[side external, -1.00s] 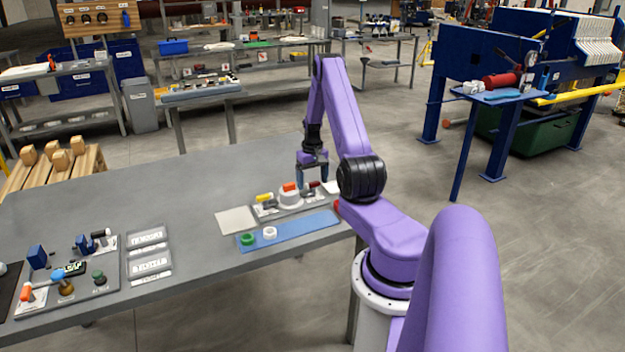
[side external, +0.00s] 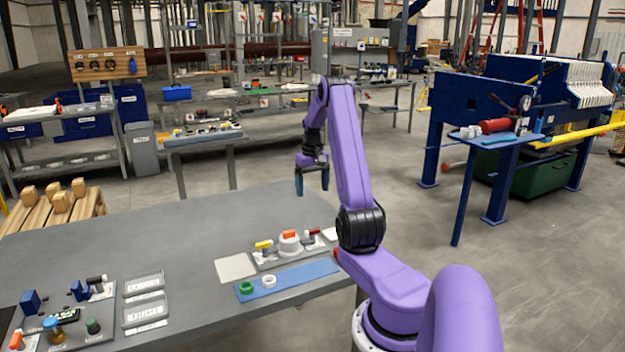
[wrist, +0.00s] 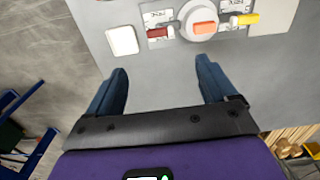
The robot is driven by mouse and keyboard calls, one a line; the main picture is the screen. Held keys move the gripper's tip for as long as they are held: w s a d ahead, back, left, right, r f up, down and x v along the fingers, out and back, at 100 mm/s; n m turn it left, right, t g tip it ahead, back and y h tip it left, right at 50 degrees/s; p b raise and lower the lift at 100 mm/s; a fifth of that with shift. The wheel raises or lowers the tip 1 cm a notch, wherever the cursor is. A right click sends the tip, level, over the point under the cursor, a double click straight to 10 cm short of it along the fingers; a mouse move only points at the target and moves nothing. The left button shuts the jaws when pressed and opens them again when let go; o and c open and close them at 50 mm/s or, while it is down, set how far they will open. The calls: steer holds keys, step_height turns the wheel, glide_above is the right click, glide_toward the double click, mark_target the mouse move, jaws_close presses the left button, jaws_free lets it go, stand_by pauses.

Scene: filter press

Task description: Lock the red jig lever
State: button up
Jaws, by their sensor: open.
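A yellow lever (wrist: 248,18) is on the hub's other side. My gripper (side external: 312,183) is open and empty, raised above the table and clear of the jig. In the wrist view its two blue fingers (wrist: 161,68) point toward the jig, with bare table between them.
A blue mat (side external: 310,273) with a green ring (side external: 246,287) and a white ring (side external: 269,281) lies in front of the jig. A pale pad (side external: 235,267) is left of it, a white pad (wrist: 122,41) beyond the red lever. Another fixture stands at the table's left. The table's middle is clear.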

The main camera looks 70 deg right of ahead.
steer(key=shift+r, duration=1.2)
steer(key=w+a+r+n, duration=0.25)
steer(key=w+a, duration=0.25)
steer(key=a, duration=0.6)
steer(key=w+a+r+n, duration=0.1)
steer(key=w+a+n, duration=0.4)
steer(key=a, duration=0.5)
steer(key=s+a+n, duration=0.3)
steer(key=a+n, duration=0.1)
steer(key=a, duration=1.3)
steer(key=s+a+n, duration=0.5)
steer(key=s+a, duration=0.1)
steer(key=s, duration=0.5)
steer(key=s+a+n, duration=0.5)
steer(key=s+a, duration=0.1)
steer(key=s, duration=0.5)
steer(key=shift+s+a, duration=0.2)
steer(key=shift+a, duration=0.1)
